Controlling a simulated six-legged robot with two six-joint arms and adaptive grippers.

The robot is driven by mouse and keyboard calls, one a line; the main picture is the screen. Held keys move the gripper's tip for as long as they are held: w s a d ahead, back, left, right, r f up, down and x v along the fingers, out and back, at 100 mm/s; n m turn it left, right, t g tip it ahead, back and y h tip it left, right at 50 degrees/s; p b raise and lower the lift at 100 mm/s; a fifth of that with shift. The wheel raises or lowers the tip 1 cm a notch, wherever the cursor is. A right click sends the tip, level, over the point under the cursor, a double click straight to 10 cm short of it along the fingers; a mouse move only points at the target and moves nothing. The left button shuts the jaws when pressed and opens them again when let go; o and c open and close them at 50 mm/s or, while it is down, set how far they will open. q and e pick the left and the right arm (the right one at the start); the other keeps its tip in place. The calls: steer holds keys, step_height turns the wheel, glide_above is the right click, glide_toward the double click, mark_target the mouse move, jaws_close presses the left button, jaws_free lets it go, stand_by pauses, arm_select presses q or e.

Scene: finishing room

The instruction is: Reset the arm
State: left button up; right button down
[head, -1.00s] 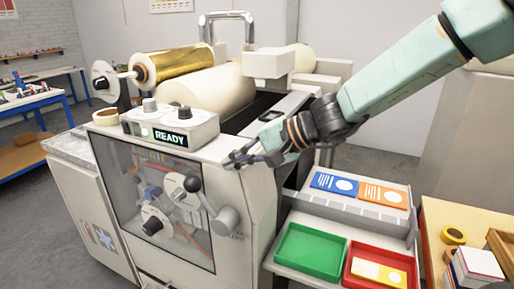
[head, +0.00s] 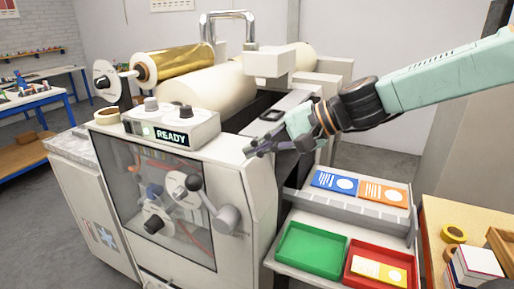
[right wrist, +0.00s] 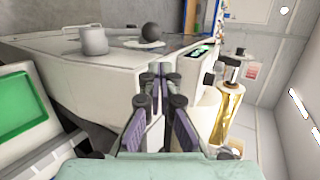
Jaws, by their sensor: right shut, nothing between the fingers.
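My right arm comes in from the right in the head view. Its gripper (head: 254,146) is shut and empty, above the right front edge of the machine (head: 255,185). In the right wrist view the fingers of the right gripper (right wrist: 160,72) are together with nothing between them. The machine's control box (head: 172,127) shows READY on its display, left of the gripper. A lever with a black knob (head: 194,182) and a grey cylinder (head: 227,218) are on the machine's front, below and left of the gripper. My left gripper does not show.
A green tray (head: 283,248) and a red tray (head: 348,271) with a yellow card stand at the lower right. Blue (head: 335,180) and orange (head: 383,193) cards lie on a shelf behind them. A gold roll (head: 180,63) tops the machine. A wooden table (head: 440,215) stands at right.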

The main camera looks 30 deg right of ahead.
steer(key=shift+w, duration=0.2)
steer(key=shift+s+f, duration=0.1)
stand_by(0.4)
steer(key=x, duration=0.5)
steer(key=shift+f, duration=0.35)
stand_by(0.4)
steer(key=shift+r, duration=0.1)
steer(key=shift+s+r, duration=0.1)
